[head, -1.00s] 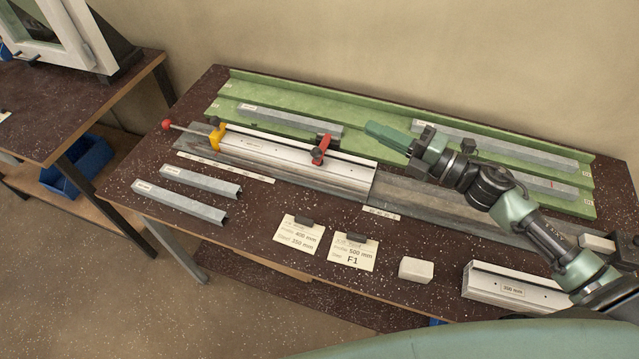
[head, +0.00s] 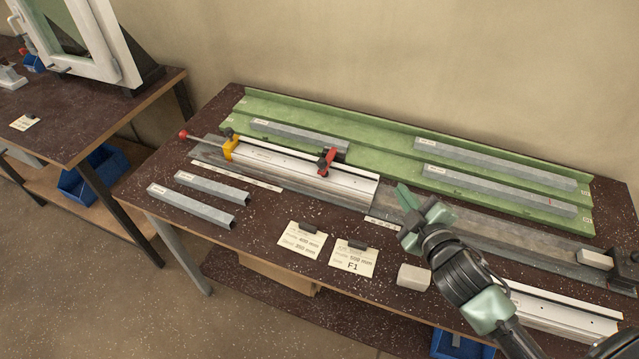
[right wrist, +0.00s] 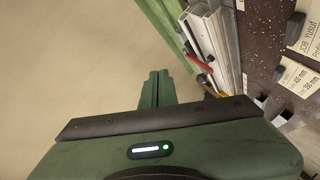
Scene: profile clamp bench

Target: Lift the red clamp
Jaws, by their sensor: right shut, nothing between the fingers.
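The red clamp (head: 327,161) sits on the white-silver profile (head: 285,166) on the bench, with its black foot on the profile. It also shows in the right wrist view (right wrist: 199,64), beyond and to the right of the fingers. My right gripper (head: 404,197) is right of the clamp in the head view, apart from it, above the grey rail. In the right wrist view my right gripper (right wrist: 159,76) has its green fingers together with nothing between them. My left gripper is not in view.
A yellow clamp (head: 230,148) with a red-knobbed rod stands at the profile's left end. A green tray (head: 385,150) with several grey bars lies behind.

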